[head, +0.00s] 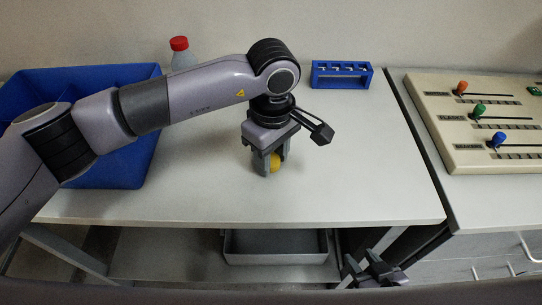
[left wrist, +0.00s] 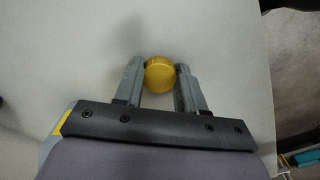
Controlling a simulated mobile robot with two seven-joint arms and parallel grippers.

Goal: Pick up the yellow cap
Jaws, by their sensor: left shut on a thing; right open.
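The yellow cap (head: 276,161) is between the fingers of my left gripper (head: 268,166), over the white table. In the left wrist view the round yellow cap (left wrist: 160,75) sits between the two fingertips of my left gripper (left wrist: 161,76), which is shut on it. I cannot tell whether the cap still touches the table. My right gripper (head: 374,272) is open and empty at the bottom of the head view, below the table's front edge.
A blue bin (head: 120,172) stands at the left, partly behind my left arm. A bottle with a red cap (head: 180,52) and a blue rack (head: 342,74) stand at the back. A panel with coloured sliders (head: 480,150) is at the right. The table's front middle (head: 340,195) is clear.

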